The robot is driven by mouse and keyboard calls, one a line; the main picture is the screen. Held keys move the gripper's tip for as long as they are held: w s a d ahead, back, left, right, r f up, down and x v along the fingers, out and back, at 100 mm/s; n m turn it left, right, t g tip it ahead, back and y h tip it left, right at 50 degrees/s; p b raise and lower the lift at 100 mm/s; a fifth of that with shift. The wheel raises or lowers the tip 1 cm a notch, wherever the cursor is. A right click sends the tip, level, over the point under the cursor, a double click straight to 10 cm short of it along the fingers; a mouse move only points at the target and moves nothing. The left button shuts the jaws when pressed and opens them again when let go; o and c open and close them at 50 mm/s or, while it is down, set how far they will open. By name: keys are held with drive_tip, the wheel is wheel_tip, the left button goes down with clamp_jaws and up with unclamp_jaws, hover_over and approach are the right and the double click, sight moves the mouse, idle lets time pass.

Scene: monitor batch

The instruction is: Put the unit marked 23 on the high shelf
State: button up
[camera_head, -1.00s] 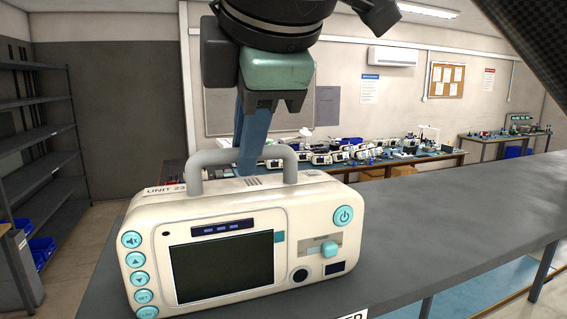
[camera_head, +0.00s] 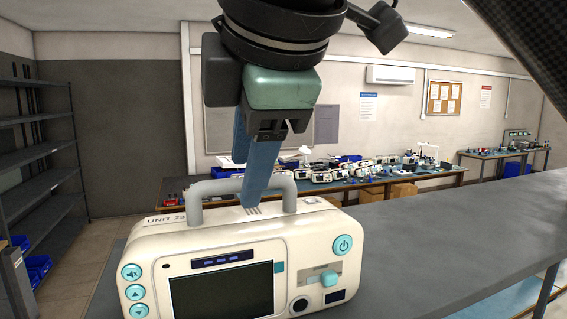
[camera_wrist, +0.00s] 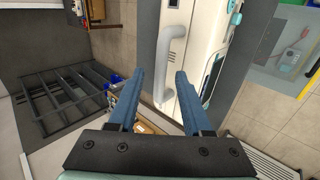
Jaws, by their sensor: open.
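The unit marked 23 (camera_head: 225,243) is a cream, boxy device with a dark screen, teal buttons and a grey carrying handle (camera_head: 193,209). It stands upright on a long grey surface (camera_head: 430,222), its front facing the head camera. My gripper (camera_head: 250,178) is above it, pointing down, its blue fingers spread at the handle. One finger passes in front of the handle, and the other shows behind it. In the wrist view the handle (camera_wrist: 168,60) appears between the open fingertips (camera_wrist: 158,74). The lower front of the unit is cut off in the head view.
A dark, mostly empty shelf rack (camera_head: 38,150) stands at the left, with blue bins low down. A back workbench (camera_head: 420,178) holds several similar devices. The grey surface is clear to the right of the unit.

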sight(301, 242)
drive_tip(key=p+v, duration=0.5)
drive_tip(key=v, duration=0.5)
drive_tip(key=w+a+r+m+t+y, duration=0.6)
drive_tip(key=a+t+y, duration=0.1)
drive_tip(key=t+y, duration=0.1)
drive_tip(key=s+d+m+t+h, duration=0.7)
drive_tip(key=m+t, duration=0.5)
drive_tip(key=m, duration=0.4)
drive_tip(key=d+h, duration=0.2)
drive_tip(key=h, duration=0.1)
drive_tip(key=shift+s+f+h, duration=0.2)
drive_tip(key=shift+f+h, duration=0.1)
drive_tip(key=shift+w, duration=0.1)
drive_tip(key=shift+m, duration=0.3)
wheel_tip(301, 242, down, 17)
drive_tip(key=b, duration=1.7)
drive_tip(key=shift+d, duration=0.2)
